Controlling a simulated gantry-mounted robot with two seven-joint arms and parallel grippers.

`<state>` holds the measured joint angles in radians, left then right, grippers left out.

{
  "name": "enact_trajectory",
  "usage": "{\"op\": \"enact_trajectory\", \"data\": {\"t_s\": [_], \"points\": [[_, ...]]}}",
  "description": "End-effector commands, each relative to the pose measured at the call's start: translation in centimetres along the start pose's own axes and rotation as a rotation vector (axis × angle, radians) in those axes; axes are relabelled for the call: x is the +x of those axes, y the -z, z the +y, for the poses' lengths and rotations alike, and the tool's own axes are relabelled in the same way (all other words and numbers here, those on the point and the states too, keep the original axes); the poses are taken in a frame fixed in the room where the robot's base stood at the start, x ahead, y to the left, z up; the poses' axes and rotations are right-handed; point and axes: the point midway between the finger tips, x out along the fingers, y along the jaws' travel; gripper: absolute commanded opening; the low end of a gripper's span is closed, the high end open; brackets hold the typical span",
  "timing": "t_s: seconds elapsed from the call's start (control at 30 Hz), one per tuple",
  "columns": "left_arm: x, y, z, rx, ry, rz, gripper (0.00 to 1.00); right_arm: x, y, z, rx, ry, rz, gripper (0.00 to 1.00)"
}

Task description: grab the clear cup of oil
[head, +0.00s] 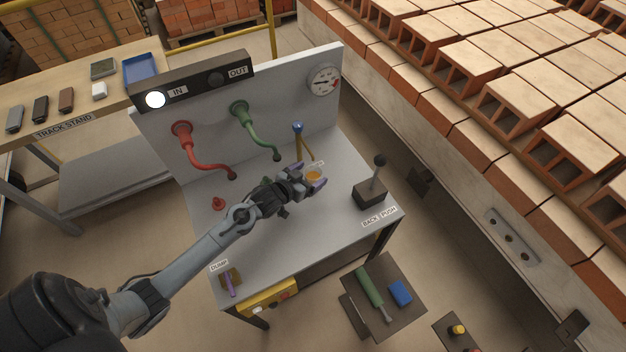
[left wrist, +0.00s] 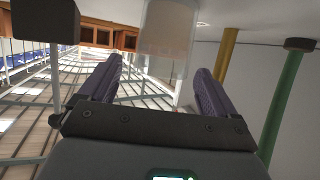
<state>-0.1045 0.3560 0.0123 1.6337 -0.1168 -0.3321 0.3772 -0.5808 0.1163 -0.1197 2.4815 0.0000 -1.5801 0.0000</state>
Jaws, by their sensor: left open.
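The clear cup of oil (head: 314,175) stands on the grey bench top, showing as a small amber round in the head view. My left gripper (head: 309,178) is open, with its purple fingers close to the cup, one on each side. In the left wrist view the clear cup (left wrist: 168,40) is upright at or just beyond the open fingertips (left wrist: 160,78), nearer the right finger. I cannot tell whether a finger touches it. My right gripper is not in view.
A blue-topped valve with a yellow-brown pipe (head: 304,140) stands just behind the cup. Red (head: 195,155) and green (head: 252,125) pipes come from the back panel. A black lever box (head: 370,194) is to the right.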

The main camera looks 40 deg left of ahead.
Motion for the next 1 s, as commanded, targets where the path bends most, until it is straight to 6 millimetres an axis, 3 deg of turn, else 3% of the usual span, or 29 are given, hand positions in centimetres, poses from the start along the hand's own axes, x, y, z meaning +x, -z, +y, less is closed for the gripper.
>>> {"op": "enact_trajectory", "data": {"t_s": [0.3, 0.63, 1.0], "points": [[3.8, -0.4, -0.1, 0.0, 0.001, 0.0, 0.91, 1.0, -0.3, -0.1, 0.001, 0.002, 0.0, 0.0], [4.2, -0.3, -0.1, 0.0, 0.001, 0.0, 0.91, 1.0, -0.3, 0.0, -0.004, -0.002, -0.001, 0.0], [4.2, -0.3, -0.1, 0.0, 0.001, 0.0, 0.34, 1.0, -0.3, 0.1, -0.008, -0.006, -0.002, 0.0]]}}
